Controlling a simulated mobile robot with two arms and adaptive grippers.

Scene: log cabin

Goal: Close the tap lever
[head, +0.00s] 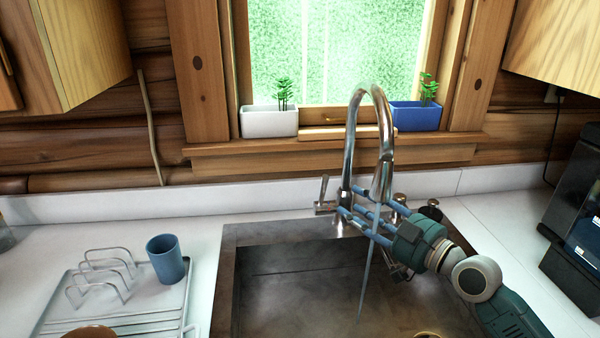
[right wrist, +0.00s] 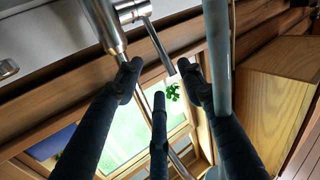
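The chrome tap (head: 348,150) stands behind the sink with a tall curved neck. A thin stream of water (head: 363,285) runs from its spout into the basin. The tap lever (head: 323,188) points up on the left side of the tap's base. It also shows in the right wrist view (right wrist: 159,47), between and beyond two fingertips, apparently untouched. My right gripper (head: 352,203) reaches in from the right, its blue-grey fingers beside the tap's column and below the spout. In the right wrist view its fingers (right wrist: 165,80) are spread and empty. My left gripper is not in view.
The dark metal sink (head: 290,245) lies below. A drying rack (head: 110,318) with a blue cup (head: 167,258) is at left. White (head: 270,122) and blue (head: 416,116) planters stand on the windowsill. A dark appliance (head: 575,215) is at right.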

